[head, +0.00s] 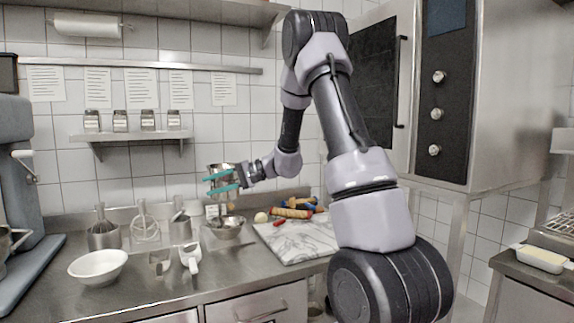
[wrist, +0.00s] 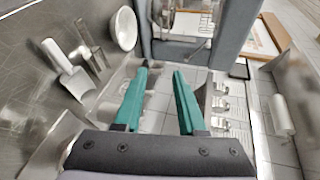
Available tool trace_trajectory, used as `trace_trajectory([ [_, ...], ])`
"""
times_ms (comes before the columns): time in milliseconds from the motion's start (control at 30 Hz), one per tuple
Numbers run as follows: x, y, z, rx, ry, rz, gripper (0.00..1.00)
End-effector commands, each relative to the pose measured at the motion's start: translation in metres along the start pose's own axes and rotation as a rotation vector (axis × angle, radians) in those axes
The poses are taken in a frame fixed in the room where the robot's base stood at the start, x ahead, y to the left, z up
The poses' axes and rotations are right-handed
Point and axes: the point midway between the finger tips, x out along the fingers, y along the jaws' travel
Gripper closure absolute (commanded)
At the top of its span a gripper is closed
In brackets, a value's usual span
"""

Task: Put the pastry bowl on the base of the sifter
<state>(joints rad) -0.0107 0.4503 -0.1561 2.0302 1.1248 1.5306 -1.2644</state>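My gripper (head: 207,185) is open and empty, held in the air above the back of the steel counter, with teal fingers apart. In the wrist view, nothing lies between its fingertips (wrist: 160,73). A white bowl (head: 98,266) stands upright on the counter at front left; it also shows in the wrist view (wrist: 124,28). A steel bowl (head: 228,228) stands below my gripper. I cannot tell which is the pastry bowl. A shiny metal cylinder (head: 228,167), perhaps part of the sifter, stands behind my gripper, which partly hides it. The sifter's base cannot be made out clearly.
A white scoop (head: 190,258) and a metal scoop (head: 160,262) lie beside the white bowl. Utensil pots (head: 104,236) stand behind. A marble board (head: 300,240) with food lies at right. A grey mixer (head: 38,190) stands at far left. A jar shelf (head: 130,136) hangs above.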

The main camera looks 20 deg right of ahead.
Motion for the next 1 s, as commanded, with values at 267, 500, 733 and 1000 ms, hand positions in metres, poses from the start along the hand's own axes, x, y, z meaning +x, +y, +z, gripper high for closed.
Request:
trace_trajectory([
  [267, -0.061, -0.045, 0.124, -0.058, -0.066, 0.323, 0.6],
  [500, -0.127, -0.043, 0.203, -0.15, 0.064, 0.609, 0.6],
  [733, -0.188, -0.033, 0.246, -0.265, 0.307, 0.8, 0.6],
  [1000, -0.22, -0.029, 0.261, -0.334, 0.475, 0.868, 0.6],
])
